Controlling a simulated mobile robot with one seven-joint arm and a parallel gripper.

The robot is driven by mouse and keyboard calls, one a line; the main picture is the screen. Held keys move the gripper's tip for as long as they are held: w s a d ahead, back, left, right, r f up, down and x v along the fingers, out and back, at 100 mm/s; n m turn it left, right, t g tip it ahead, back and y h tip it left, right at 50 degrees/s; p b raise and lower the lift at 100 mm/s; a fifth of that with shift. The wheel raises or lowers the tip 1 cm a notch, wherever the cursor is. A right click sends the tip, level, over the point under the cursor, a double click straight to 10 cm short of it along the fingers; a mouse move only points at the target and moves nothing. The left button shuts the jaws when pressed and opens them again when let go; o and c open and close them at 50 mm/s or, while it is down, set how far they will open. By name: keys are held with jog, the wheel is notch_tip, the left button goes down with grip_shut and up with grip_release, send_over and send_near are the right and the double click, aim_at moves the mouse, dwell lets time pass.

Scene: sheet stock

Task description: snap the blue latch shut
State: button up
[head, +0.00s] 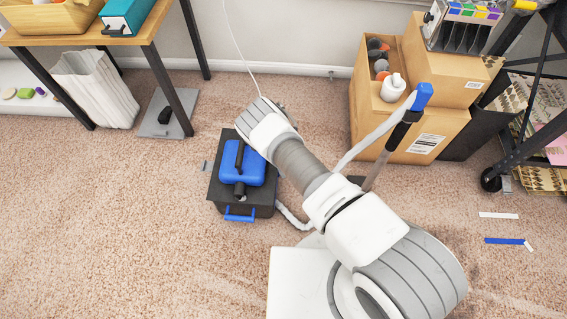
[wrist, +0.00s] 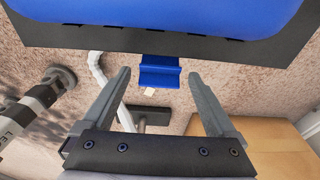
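The blue latch (head: 240,214) sticks out from the front edge of a black box with a blue top (head: 243,163), which stands on the carpet. In the wrist view the latch (wrist: 159,72) projects outward from the box's dark edge. My gripper (wrist: 160,76) is open and empty, its two fingers apart. In that view the latch lies between the fingertips, with room on both sides; I cannot tell how far beyond them it is. In the head view my arm's end is over the box's back right part, and the fingers cannot be made out.
A pale hose (head: 292,216) runs from the box's right side. Cardboard boxes (head: 437,130) stand at the right, with a black wheeled rack (head: 492,180) beyond. A wooden table (head: 150,30) is at the upper left. Carpet left of and in front of the box is mostly clear.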

notch_tip(320, 180, up, 17)
jog(key=a+p, duration=0.2)
jog(key=p, duration=0.4)
jog(key=shift+a, duration=0.3)
jog(key=shift+r, duration=0.1)
